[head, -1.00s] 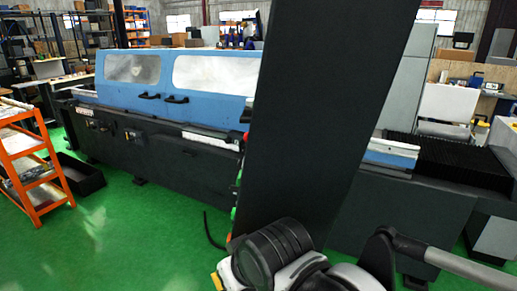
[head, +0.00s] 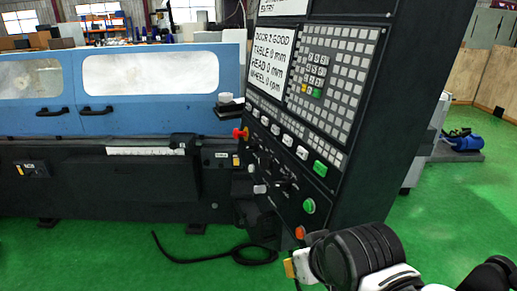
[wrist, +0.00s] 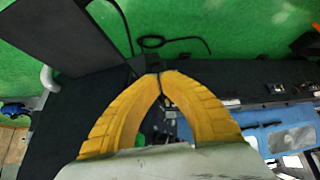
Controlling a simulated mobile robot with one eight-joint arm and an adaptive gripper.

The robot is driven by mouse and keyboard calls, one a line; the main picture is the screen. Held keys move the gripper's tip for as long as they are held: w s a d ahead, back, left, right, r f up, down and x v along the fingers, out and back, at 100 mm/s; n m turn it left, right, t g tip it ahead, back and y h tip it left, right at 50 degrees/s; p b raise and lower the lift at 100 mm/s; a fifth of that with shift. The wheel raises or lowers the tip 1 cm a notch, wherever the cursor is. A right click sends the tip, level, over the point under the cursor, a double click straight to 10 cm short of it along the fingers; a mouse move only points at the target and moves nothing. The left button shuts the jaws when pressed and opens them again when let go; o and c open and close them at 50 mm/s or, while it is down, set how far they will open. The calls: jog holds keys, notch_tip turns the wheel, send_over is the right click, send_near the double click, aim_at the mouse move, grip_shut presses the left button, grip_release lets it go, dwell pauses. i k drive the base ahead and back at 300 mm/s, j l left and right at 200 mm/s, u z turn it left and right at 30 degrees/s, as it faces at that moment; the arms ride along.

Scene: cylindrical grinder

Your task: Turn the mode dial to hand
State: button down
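The control panel (head: 338,100) of the grinder stands tilted at centre right in the head view, with a screen, a grey keypad and a lower row of buttons and knobs. Several small dark knobs (head: 284,185) sit on its lower part; which one is the mode dial, and its setting, are too small to tell. My gripper (wrist: 158,76) shows in the wrist view with its two yellow fingers meeting at the tips, nothing seen between them. In the head view a yellow part of it (head: 290,268) shows below the panel, apart from the knobs.
A red emergency button (head: 240,134) sticks out at the panel's left edge. The blue grinder doors (head: 148,82) are behind on the left. A black cable (head: 215,259) lies on the green floor.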

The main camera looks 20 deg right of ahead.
aim_at(254, 147)
jog(key=j+z, duration=0.15)
jog(key=j, duration=0.45)
jog(key=j+z, duration=0.2)
jog(key=j, duration=0.35)
jog(key=k+j+z, duration=0.15)
jog(key=j, duration=0.4)
jog(key=i+l, duration=0.1)
jog(key=l, duration=0.25)
jog(key=i+l, duration=0.15)
jog(key=l, duration=0.15)
